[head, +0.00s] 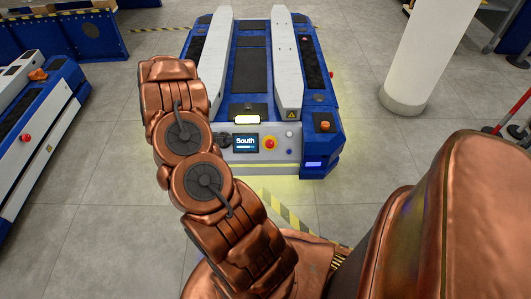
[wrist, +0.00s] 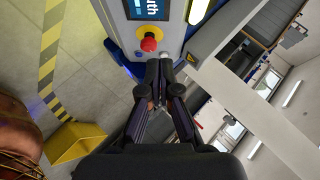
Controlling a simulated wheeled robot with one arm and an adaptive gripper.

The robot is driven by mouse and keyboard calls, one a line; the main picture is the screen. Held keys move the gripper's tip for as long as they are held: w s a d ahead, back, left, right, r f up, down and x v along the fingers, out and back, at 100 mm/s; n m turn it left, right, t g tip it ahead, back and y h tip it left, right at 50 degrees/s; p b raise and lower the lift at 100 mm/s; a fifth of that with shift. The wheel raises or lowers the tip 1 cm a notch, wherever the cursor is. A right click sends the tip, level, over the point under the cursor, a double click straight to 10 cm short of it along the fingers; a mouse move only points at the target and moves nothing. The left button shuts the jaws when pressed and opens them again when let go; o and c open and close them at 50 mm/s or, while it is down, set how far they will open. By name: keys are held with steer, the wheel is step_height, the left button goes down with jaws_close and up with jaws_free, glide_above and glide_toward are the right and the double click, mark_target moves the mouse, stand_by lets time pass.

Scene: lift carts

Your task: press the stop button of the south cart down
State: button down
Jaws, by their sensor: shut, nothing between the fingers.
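The south cart (head: 246,157) is blue and grey, with a screen reading "South" (head: 245,143) on its near end. Its stop button (head: 270,142) is a red knob on a yellow base, right of the screen. In the wrist view the red stop button (wrist: 149,44) shows beside the partly cut-off screen (wrist: 147,9). My gripper (wrist: 160,68) is shut and empty, its dark fingertips just below the button in the picture. I cannot tell whether they touch the panel. In the head view my arm largely hides the gripper.
A small pale button (head: 289,134) sits right of the stop button, and an orange knob (head: 324,125) is on the cart's corner. Another blue-white cart (head: 38,138) stands at left. A white pillar (head: 425,55) stands at right. Grey floor lies before the cart.

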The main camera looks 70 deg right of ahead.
steer(key=s+d+f+m+g+b, duration=0.1)
steer(key=s+d+f+m+g, duration=0.1)
steer(key=s, duration=0.6)
steer(key=shift+s+f+g+h, duration=0.25)
steer(key=shift+f+g+h, duration=0.15)
steer(key=shift+f+g, duration=0.35)
steer(key=shift+d, duration=0.1)
steer(key=b, duration=0.4)
glide_toward(273, 144)
steer(key=s+x, duration=0.1)
steer(key=x, duration=0.4)
steer(key=shift+w+d+f, duration=0.2)
steer(key=shift+w+d, duration=0.05)
steer(key=shift+d, duration=0.15)
